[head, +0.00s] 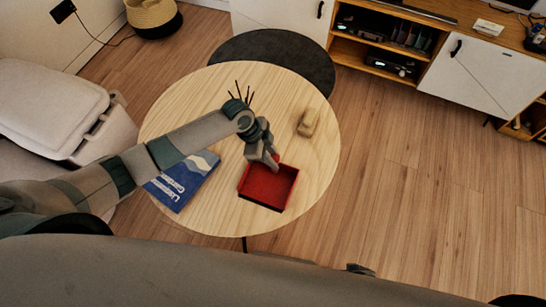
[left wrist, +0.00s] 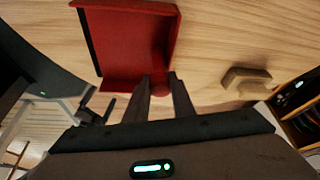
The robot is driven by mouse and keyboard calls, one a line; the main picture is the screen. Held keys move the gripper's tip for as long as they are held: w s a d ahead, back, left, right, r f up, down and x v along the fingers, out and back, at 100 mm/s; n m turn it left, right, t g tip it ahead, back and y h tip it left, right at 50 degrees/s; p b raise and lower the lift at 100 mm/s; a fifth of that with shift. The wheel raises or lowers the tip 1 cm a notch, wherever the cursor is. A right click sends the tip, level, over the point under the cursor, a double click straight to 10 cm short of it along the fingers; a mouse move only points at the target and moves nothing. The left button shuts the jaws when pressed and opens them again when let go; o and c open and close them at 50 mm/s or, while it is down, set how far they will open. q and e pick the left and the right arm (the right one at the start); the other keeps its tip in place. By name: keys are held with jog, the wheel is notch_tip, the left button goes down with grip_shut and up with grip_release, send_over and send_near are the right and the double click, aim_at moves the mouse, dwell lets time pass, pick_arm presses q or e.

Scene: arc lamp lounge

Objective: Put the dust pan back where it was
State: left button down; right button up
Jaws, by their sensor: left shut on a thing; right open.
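The red dust pan (head: 268,188) is at the near part of the round wooden table (head: 215,85). My left gripper (head: 272,161) is at its far edge, pointing down, and is shut on it. In the left wrist view the dust pan (left wrist: 130,40) lies ahead of the fingers (left wrist: 158,90), which close on its handle end.
A blue book (head: 182,181) lies left of the pan, under my left arm. A tan block-like object (head: 308,122) sits to the right, beyond the pan. Dark thin sticks (head: 238,92) stand behind my wrist.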

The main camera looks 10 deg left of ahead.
pick_arm(q)
jog(key=c, duration=1.5)
grip_release()
jog(key=shift+r, duration=0.15)
jog(key=v, duration=1.2)
